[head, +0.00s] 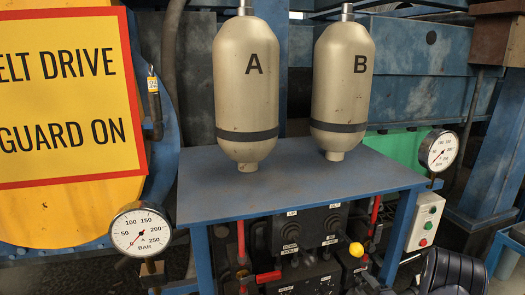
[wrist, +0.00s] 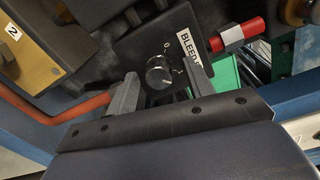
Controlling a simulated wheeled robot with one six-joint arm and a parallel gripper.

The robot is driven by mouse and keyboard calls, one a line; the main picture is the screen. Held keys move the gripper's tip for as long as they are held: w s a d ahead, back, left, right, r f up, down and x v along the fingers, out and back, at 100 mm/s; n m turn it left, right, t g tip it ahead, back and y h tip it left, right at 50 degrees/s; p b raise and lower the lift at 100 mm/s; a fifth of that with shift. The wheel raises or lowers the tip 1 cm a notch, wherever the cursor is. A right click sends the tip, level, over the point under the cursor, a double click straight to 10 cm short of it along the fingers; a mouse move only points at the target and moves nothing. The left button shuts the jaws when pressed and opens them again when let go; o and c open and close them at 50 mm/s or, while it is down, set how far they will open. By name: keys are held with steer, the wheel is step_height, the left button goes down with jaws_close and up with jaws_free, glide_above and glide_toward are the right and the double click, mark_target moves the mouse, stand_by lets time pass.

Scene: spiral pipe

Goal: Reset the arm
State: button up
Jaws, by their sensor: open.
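My gripper (wrist: 160,72) shows in the wrist view with its two grey fingers apart. A round silver knob (wrist: 158,73) on a dark block (wrist: 135,48) appears between the fingers. I cannot tell how far the fingertips are from the knob, and no contact shows. A white label reading "BLEED" (wrist: 190,48) is partly hidden by the right finger. In the head view, a black part at the lower right looks like my arm; the fingers cannot be made out there.
A blue table (head: 300,185) carries tanks A (head: 246,95) and B (head: 341,85). Below are a black control panel (head: 308,228) and a yellow knob (head: 356,250). Gauges (head: 141,232) (head: 438,151) flank the table. A red cylinder (wrist: 240,33) and orange pipe (wrist: 85,112) lie near my gripper.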

steer(key=p+v, duration=0.2)
steer(key=v, duration=0.8)
steer(key=b+x, duration=0.2)
steer(key=x, duration=0.7)
steer(key=shift+w+a+f, duration=0.1)
steer(key=shift+w+a, duration=0.1)
steer(key=shift+w, duration=0.1)
steer(key=shift+w+b, duration=0.25)
steer(key=shift+b, duration=0.05)
steer(key=n+b, duration=0.2)
steer(key=n, duration=0.2)
steer(key=n+b, duration=0.3)
steer(key=n, duration=0.2)
steer(key=shift+s+h, duration=0.1)
steer(key=shift+h, duration=0.2)
steer(key=n+b, duration=0.2)
steer(key=n, duration=0.2)
steer(key=shift+a, duration=0.1)
steer(key=n+b, duration=0.3)
steer(key=n, duration=0.1)
steer(key=shift+t, duration=0.4)
steer(key=shift+s+n, duration=0.2)
steer(key=shift+n, duration=0.2)
steer(key=shift+v, duration=0.9)
